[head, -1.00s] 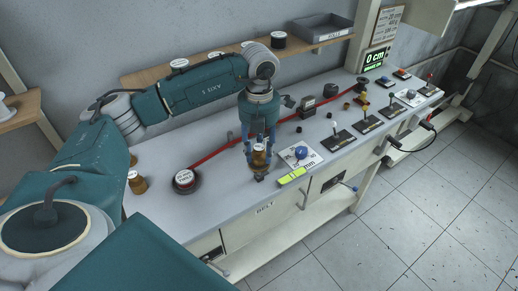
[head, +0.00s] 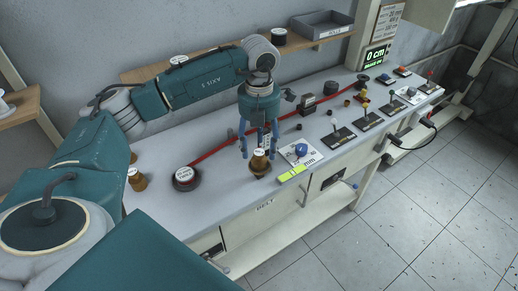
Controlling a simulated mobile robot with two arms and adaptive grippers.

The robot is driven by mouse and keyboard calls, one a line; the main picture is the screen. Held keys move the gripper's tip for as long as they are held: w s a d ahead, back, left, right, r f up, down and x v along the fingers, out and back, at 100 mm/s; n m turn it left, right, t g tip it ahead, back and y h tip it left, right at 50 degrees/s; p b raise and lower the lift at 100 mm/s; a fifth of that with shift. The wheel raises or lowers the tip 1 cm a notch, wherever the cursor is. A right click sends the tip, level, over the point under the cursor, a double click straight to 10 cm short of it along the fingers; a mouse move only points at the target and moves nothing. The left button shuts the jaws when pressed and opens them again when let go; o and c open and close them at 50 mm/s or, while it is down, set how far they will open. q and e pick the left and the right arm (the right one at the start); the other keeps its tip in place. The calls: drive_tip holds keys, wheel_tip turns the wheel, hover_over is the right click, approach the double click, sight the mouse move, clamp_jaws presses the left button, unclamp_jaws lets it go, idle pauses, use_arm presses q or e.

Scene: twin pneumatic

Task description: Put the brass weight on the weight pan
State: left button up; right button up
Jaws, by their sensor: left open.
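A brass weight (head: 260,165) with a pale top stands upright near the front edge of the bench. It appears to rest on a small dark weight pan (head: 262,178), mostly hidden beneath it. My left gripper (head: 259,153) points down right above the weight, its blue fingers open and spread on either side of the weight's top. I cannot tell whether a finger touches it. A second brass weight (head: 136,180) stands at the bench's left end. My right gripper is not in view.
A round dark tape reel (head: 184,179) with a red band stands on the bench (head: 225,205) to the left. A dial plate with a blue knob (head: 301,151) and a yellow-green level (head: 296,173) lie just right of the weight. Several levers stand further right.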

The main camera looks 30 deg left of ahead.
sight(259, 152)
use_arm(q)
wheel_tip(259, 152, up, 11)
drive_tip(key=b, duration=0.2)
drive_tip(key=shift+f, duration=0.15)
